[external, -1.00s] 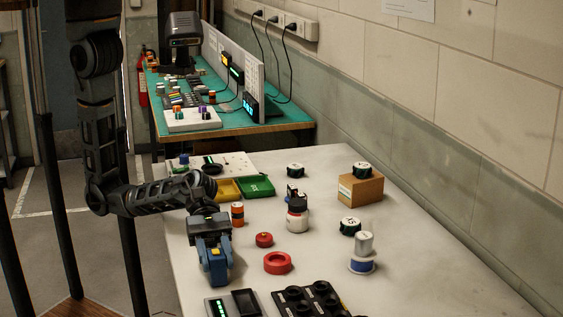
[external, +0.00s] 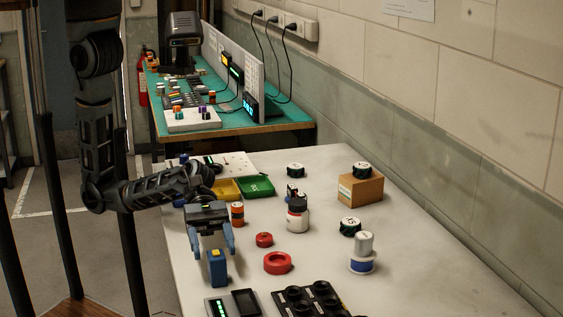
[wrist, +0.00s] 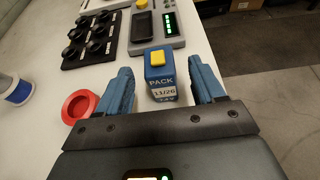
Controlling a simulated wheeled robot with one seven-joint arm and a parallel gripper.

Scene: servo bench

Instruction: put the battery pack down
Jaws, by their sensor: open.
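The battery pack (external: 217,268) is a blue block with a yellow button on top. It stands upright on the white table near its left edge. My gripper (external: 213,250) is open and empty, above and just behind the pack in the external view. Its blue fingers also show in the wrist view (wrist: 160,88), one on each side of the pack.
A grey device with a green-lit display (wrist: 160,27) stands just beyond the pack. A red ring (external: 277,263) and small red part (external: 264,240) lie to the right. An orange cylinder (external: 237,214) stands close to my gripper.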

